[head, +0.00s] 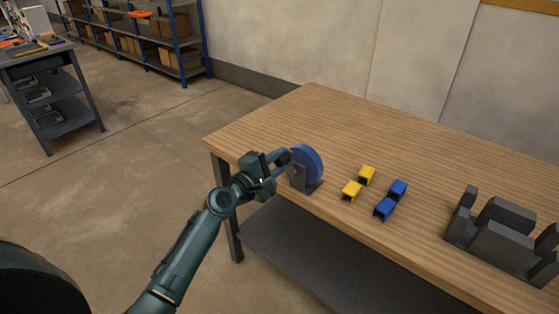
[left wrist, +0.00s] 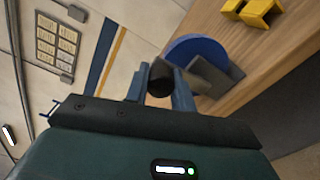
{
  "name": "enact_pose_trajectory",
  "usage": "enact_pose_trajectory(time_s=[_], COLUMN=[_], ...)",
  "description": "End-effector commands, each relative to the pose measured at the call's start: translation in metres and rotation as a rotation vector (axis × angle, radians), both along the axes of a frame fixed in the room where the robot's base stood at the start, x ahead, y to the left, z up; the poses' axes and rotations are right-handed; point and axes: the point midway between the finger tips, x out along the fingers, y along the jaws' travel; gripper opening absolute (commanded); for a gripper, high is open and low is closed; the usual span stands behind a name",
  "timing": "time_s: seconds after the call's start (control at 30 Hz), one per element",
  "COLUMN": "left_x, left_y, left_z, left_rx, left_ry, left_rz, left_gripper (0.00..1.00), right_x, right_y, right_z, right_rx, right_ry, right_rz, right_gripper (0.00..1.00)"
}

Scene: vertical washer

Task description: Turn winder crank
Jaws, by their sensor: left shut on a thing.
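The winder is a blue disc (head: 308,163) on a dark grey stand (head: 305,182) at the left end of the wooden table, near its front edge. The blue disc also shows in the left wrist view (left wrist: 196,48). My left gripper (head: 279,165) is at the left side of the winder. In the left wrist view my left gripper (left wrist: 161,88) has its two blue fingers on either side of the dark round crank knob (left wrist: 160,76) and is shut on it. The gripper hides most of the crank in the head view. My right gripper is not in view.
A dark grey slotted fixture (head: 497,245) stands farther right. The table's back part is clear. A grey cart (head: 50,95) and shelving (head: 177,40) stand apart behind.

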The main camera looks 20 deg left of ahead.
Motion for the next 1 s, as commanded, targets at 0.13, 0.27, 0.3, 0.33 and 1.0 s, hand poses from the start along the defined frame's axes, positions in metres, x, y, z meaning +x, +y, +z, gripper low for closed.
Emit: enact_pose_trajectory(time_s=[0.13,0.27,0.3,0.33,1.0], left_x=[0.0,0.0,0.0,0.0,-0.081], left_y=[0.0,0.0,0.0,0.0,0.029], left_z=[0.001,0.001,0.001,0.001,-0.002], left_rx=[0.0,0.0,0.001,0.001,0.004], left_ry=[-0.002,-0.002,-0.001,-0.001,0.002], left_rz=[0.001,0.001,0.0,0.0,0.0], left_gripper=[0.35,0.46,0.46,0.46,0.46], right_x=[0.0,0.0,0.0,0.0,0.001], right_y=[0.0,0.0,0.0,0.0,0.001], right_z=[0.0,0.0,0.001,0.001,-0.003], right_rx=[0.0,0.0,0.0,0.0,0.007], right_ry=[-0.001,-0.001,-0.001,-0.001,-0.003], right_rz=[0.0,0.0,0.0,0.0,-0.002], right_gripper=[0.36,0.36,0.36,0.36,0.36])
